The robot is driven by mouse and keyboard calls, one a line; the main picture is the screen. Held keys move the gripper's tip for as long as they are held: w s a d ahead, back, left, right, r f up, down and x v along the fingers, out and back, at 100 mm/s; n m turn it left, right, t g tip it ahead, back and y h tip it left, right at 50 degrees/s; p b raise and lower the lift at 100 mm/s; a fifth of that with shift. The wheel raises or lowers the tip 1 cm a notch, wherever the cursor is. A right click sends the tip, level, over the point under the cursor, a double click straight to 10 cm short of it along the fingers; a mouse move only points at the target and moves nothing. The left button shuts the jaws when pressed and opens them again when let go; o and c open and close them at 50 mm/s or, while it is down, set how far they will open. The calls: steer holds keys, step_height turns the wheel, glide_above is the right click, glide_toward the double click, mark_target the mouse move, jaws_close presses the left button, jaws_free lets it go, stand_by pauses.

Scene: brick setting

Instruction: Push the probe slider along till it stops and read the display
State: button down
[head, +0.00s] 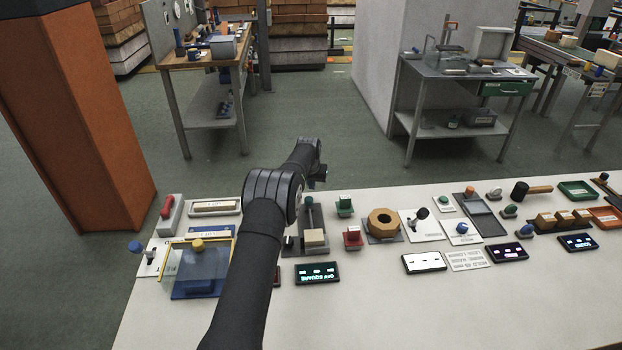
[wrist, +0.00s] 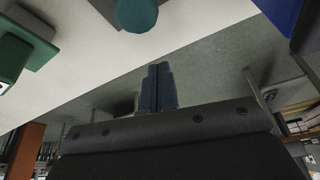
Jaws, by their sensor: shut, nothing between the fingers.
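A dark fixture (head: 290,245) stands on the bench beside my arm, with a cream block (head: 314,238) on it. A grey upright with a small dark teal knob (head: 309,200) rises behind the block; it looks like the probe slider, partly hidden by my arm. A display (head: 317,273) in front reads "OFF SQUARE", upside down from here. In the wrist view a round teal knob (wrist: 135,12) lies beyond my gripper (wrist: 158,68), apart from the fingertips. My gripper is shut and empty. Its fingertips are not clear in the head view.
A green block (head: 344,206) and a red block (head: 352,238) stand right of the fixture, near a wooden hexagonal ring (head: 384,222). A clear-fronted blue box (head: 200,270) stands left of my arm. The bench front (head: 400,320) is clear.

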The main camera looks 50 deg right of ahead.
mark_target(313, 211)
steer(key=shift+s+a+f, duration=0.1)
steer(key=shift+s+a, duration=0.15)
steer(key=shift+a, duration=0.2)
steer(key=shift+s+a, duration=0.4)
steer(key=shift+a, duration=0.25)
steer(key=shift+s+a, duration=0.35)
steer(key=shift+a, duration=0.25)
steer(key=shift+a, duration=0.1)
steer(key=s+a, duration=0.3)
steer(key=shift+s+a+f, duration=0.1)
steer(key=shift+s+f, duration=0.15)
steer(key=shift+s+a+f, duration=0.2)
steer(key=shift+s+a, duration=0.25)
steer(key=shift+h, duration=0.3)
steer(key=w+d, duration=0.1)
steer(key=w+d+r, duration=0.1)
steer(key=d, duration=0.1)
steer(key=w+d+r, duration=0.1)
steer(key=d, duration=0.1)
steer(key=shift+d+r, duration=0.1)
steer(key=shift+r, duration=0.05)
steer(key=v, duration=1)
steer(key=shift+d, duration=0.15)
